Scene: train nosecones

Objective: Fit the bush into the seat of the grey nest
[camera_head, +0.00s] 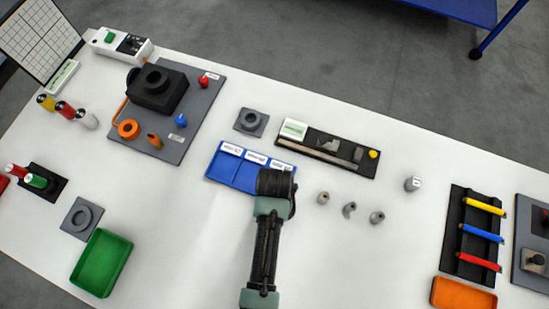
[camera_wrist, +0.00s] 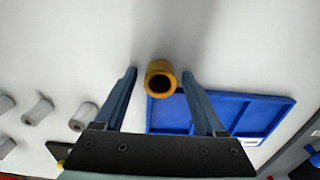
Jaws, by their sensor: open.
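The bush appears to be the yellow-brown hollow cylinder (camera_wrist: 161,80) in the wrist view, its dark bore facing the camera. It shows between the two fingertips of my open gripper (camera_wrist: 159,74), with a gap on each side. In the head view, my wrist hides the bush and the fingertips. Two grey square blocks with round ring seats show in the head view: one (camera_head: 251,122) behind the blue tray, the other (camera_head: 82,218) at the left near the green tray. I cannot tell which is the grey nest. Both seats look empty.
The blue tray (camera_wrist: 213,122) lies right beside the bush. Several grey cylinders (camera_head: 376,218) stand to the right in the head view. A black tool tray (camera_head: 318,155), a dark fixture plate (camera_head: 192,125) and a green tray (camera_head: 100,262) occupy other spots. White table between is clear.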

